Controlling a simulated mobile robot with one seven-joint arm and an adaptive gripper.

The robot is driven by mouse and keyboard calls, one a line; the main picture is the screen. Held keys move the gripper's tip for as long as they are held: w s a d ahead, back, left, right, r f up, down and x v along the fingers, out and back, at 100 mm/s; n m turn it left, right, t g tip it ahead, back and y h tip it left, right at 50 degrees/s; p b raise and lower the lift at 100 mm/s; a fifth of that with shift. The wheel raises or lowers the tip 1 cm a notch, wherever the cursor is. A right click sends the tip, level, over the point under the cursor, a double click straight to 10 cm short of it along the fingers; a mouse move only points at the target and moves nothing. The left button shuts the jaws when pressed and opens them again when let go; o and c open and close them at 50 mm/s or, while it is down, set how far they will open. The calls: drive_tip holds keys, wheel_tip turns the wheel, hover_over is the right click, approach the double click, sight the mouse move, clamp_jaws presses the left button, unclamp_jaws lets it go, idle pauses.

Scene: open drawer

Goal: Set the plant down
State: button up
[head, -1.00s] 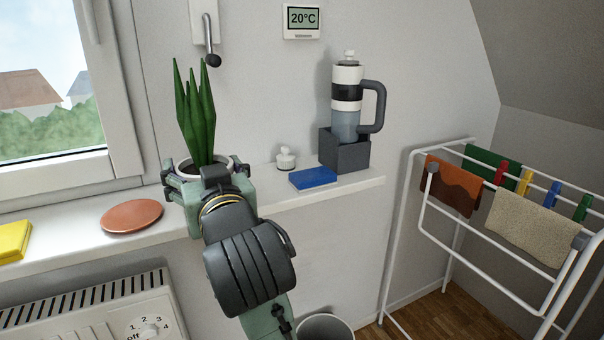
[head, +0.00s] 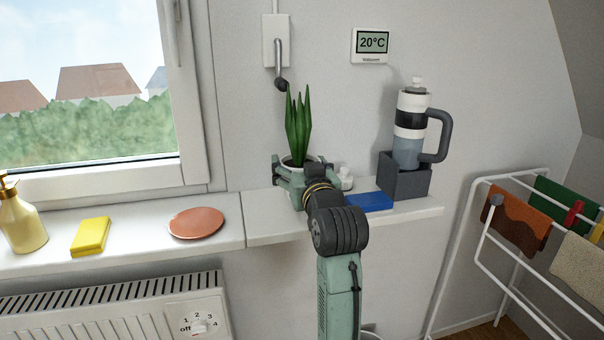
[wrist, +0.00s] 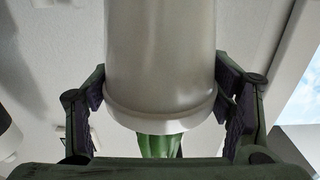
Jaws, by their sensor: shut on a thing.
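The plant (head: 298,125) has upright, pointed green leaves in a pale round pot (head: 298,161). My gripper (head: 299,176) is shut on the pot, one finger on each side, and the plant stands upright at the right-hand part of the window ledge (head: 270,229). In the wrist view the pot (wrist: 160,60) fills the middle between my gripper's dark pads (wrist: 160,100), with its rim and some green leaf below. My gripper and wrist hide the pot's lower part in the head view, so I cannot tell whether its base touches the ledge.
A small white lidded jar (head: 345,179) is close right of my gripper. A terracotta plate (head: 196,223) lies left, with bare ledge between. A wall lever (head: 281,83) hangs just above the leaves.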

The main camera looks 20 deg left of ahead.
drive_tip(key=shift+w, duration=0.55)
drive_tip(key=shift+f+p, duration=0.4)
drive_tip(key=shift+f, duration=1.25)
drive_tip(key=shift+f, duration=0.15)
drive_tip(key=o, duration=1.7)
drive_tip(key=shift+f, duration=0.1)
